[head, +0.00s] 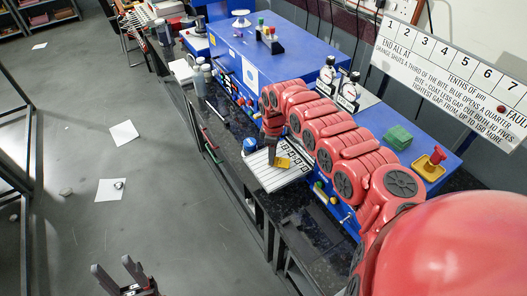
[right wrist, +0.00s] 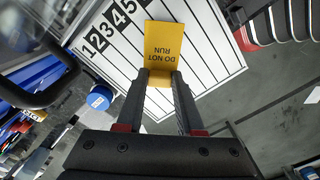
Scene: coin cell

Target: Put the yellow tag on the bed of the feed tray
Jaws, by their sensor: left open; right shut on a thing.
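The yellow tag (right wrist: 162,50), printed "DO NOT RUN", is between the fingertips of my right gripper (right wrist: 160,78), which is shut on it. It also shows in the head view (head: 282,163) at the end of my red right arm. Behind the tag is the white feed tray (right wrist: 208,60) with black stripes and numbered black squares; it also shows in the head view (head: 268,181). I cannot tell whether the tag touches the bed. My left gripper (head: 122,268) is open and empty, low at the left, over the floor.
A blue-capped round container (right wrist: 100,97) stands beside the tray; it also shows in the head view (head: 250,146). Blue machine housings (head: 300,50) line the bench behind. A green block (head: 397,137) and a red button on a yellow base (head: 430,165) are at the right.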

